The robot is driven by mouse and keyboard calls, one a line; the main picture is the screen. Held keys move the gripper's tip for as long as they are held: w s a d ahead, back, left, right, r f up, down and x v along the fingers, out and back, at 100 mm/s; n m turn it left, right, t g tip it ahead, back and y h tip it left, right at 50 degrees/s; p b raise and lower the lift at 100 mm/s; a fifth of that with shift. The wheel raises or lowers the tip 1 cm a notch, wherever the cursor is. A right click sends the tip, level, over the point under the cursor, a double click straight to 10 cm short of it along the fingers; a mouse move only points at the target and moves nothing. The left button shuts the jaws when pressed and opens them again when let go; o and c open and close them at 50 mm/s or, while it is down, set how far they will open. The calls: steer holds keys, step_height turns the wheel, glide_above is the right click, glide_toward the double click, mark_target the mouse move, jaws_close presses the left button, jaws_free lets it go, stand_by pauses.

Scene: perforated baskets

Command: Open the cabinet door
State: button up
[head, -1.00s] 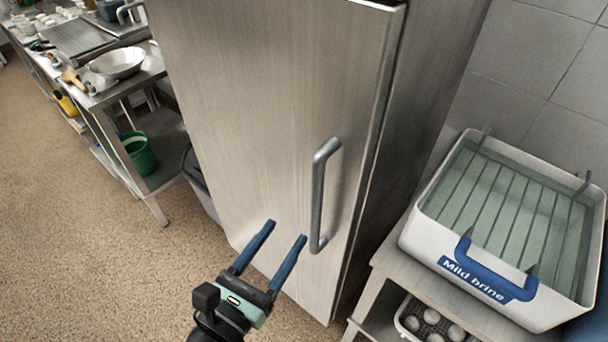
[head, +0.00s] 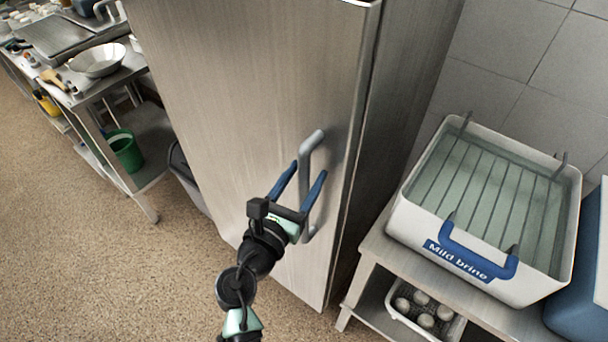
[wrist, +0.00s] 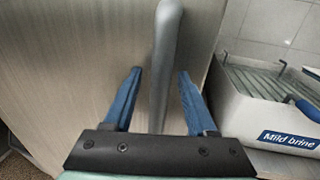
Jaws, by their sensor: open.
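A tall brushed-steel cabinet (head: 230,90) stands in the middle of the head view with its door shut. A grey vertical bar handle (head: 306,160) sits near the door's right edge. My gripper (head: 308,170) is open at the handle, with one blue finger on each side of it. In the wrist view the handle (wrist: 163,60) runs up between the two blue fingers of my gripper (wrist: 160,78), with gaps visible on both sides. The handle's lower part is partly hidden by the gripper in the head view.
A white tub labelled "Mild brine" (head: 400,222) stands on a steel table (head: 375,250) right of the cabinet, with a blue container (head: 580,285) beside it. A basket of pale round items (head: 455,330) is below. A steel bench and green bucket (head: 125,152) are left; the floor there is open.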

jaws_close()
stand_by(1.4)
